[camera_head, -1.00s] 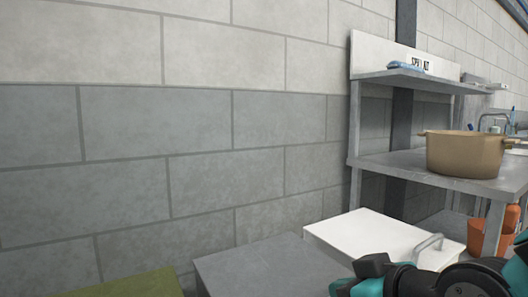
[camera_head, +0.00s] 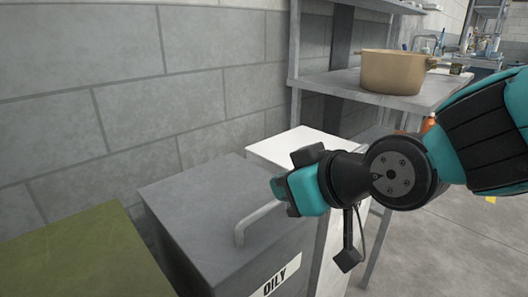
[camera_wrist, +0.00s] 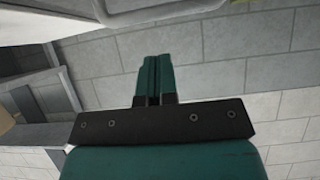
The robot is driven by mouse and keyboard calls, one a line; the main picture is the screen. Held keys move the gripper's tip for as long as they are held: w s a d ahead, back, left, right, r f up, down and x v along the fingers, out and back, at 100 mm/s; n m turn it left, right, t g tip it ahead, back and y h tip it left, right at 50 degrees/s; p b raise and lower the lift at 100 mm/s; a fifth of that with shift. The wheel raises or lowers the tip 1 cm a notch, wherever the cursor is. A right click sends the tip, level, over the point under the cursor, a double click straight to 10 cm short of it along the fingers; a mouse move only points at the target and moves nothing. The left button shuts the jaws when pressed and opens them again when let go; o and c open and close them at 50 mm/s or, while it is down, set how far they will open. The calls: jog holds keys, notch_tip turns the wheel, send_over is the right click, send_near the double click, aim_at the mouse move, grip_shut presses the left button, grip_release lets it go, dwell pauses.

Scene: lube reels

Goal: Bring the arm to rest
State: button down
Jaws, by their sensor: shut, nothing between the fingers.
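My arm reaches in from the right in the head view, teal and black. My gripper (camera_head: 280,190) hangs above the grey lidded bin near its right edge, close to the white bin. In the wrist view, the two teal fingers of my gripper (camera_wrist: 154,60) are pressed together with nothing between them. The wall blocks show behind them.
A grey bin (camera_head: 190,205) with a bar handle and an "OILY" label stands beside a white-topped bin (camera_head: 275,149). An olive-green surface (camera_head: 95,265) is at lower left. A metal shelf (camera_head: 330,82) holds a tan pot (camera_head: 392,72). Open floor (camera_head: 470,250) lies at right.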

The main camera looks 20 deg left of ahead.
jog(key=d+f+v, duration=0.1)
jog(key=v, duration=0.9)
jog(key=s+d+f+m+g+h, duration=0.25)
jog(key=s+d, duration=0.25)
jog(key=d, duration=0.4)
jog(key=s+d+f+m+g+h, duration=0.2)
jog(key=s+d+f+m+h, duration=0.15)
jog(key=d, duration=0.65)
notch_tip(320, 180, up, 26)
jog(key=p, duration=2.6)
jog(key=shift+s+a+r+p, duration=0.25)
jog(key=shift+s+a+p, duration=0.05)
jog(key=shift+p, duration=0.1)
